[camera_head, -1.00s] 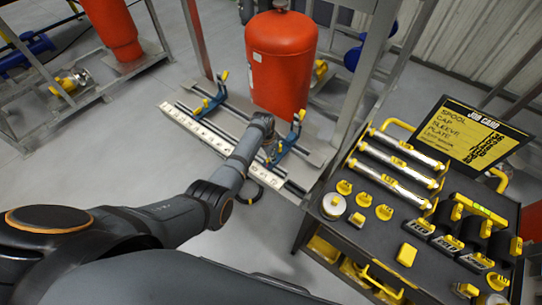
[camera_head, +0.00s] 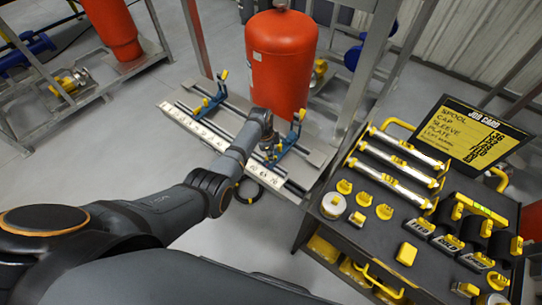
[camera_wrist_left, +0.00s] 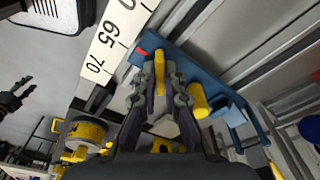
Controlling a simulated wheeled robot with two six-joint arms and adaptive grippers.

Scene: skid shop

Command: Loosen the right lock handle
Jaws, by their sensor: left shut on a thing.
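The right clamp is a blue bracket (camera_head: 290,142) with yellow parts, set across the rails in front of the red tank. My left gripper (camera_head: 268,152) is at its near end, partly hidden by my wrist in the head view. In the left wrist view, the left gripper (camera_wrist_left: 160,80) is shut on a yellow lock handle (camera_wrist_left: 160,62), with a finger on each side of it. The blue bracket (camera_wrist_left: 222,92) lies behind the fingers, and a yellow knob (camera_wrist_left: 199,100) stands just right of them. A dark gripper, apparently my right one (camera_wrist_left: 16,98), shows small at the left edge, fingers apart.
A second blue clamp (camera_head: 207,104) sits farther left on the rails. A white numbered scale (camera_head: 207,133) runs along the front. The red tank (camera_head: 281,62) stands close behind. A black tool cart (camera_head: 385,235) with yellow-handled parts and a job card (camera_head: 470,132) is at right.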

